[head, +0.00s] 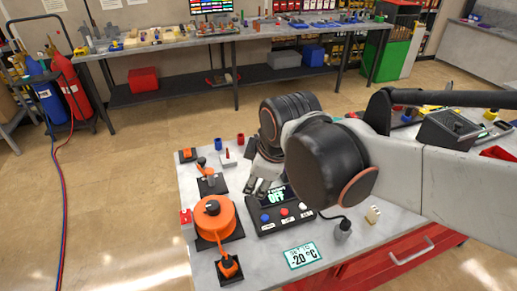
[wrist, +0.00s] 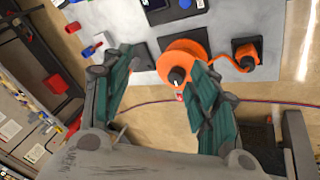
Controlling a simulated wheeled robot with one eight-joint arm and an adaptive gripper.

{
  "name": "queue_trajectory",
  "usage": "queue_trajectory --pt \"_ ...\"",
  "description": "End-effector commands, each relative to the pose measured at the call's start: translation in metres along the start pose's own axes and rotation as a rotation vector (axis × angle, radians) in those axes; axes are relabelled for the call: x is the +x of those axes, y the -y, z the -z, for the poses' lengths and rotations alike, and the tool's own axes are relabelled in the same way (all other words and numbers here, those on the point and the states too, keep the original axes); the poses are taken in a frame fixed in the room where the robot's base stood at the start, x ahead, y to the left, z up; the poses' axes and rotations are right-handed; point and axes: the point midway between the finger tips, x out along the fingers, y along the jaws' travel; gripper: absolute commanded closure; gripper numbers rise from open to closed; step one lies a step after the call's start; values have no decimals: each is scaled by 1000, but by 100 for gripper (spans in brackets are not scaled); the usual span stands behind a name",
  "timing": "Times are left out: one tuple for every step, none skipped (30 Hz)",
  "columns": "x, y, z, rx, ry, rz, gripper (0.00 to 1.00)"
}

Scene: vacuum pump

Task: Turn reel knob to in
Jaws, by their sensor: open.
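The orange reel (head: 226,221) stands on a dark base near the left front of the grey-topped table. Its black reel knob (head: 211,208) is on the reel's upper face. In the wrist view, the reel (wrist: 190,46) and its dark knob (wrist: 177,76) show near the right finger, which overlaps part of the reel in the picture. My gripper (head: 259,186) is above the table, to the right of the reel and behind the control box in the head view. Any marking by the knob is too small to read.
A control box (head: 280,212) with a display reading OFF and coloured buttons is right of the reel. An orange part (head: 229,267) on a black base is in front. A -20 °C sign (head: 303,256) lies at the front edge. Small levers and blue and red cups stand behind.

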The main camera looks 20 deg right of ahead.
Motion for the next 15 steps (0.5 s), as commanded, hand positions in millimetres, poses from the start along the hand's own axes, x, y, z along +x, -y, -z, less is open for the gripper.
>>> queue_trajectory --pt "1 2 -3 34 -3 -5 46" --pt "0 3 -4 53 -4 -8 46" --pt "0 3 -6 76 -6 -11 46" --pt "0 3 -6 89 -8 -14 46" --pt "-1 4 -7 102 -9 -16 46" --pt "-1 4 -8 113 -10 -18 46" --pt "-1 4 -8 120 -11 -19 46" --pt "-1 4 -8 126 -12 -20 46" --pt "-1 4 -8 131 -12 -20 46" --pt "-2 4 -8 133 -13 -20 46" --pt "-2 4 -8 133 -13 -21 46" --pt "-2 4 -8 133 -13 -21 46" --pt "-2 4 -8 133 -13 -20 46" --pt "-2 4 -8 133 -13 -20 46" --pt "-2 4 -8 132 -13 -20 46"
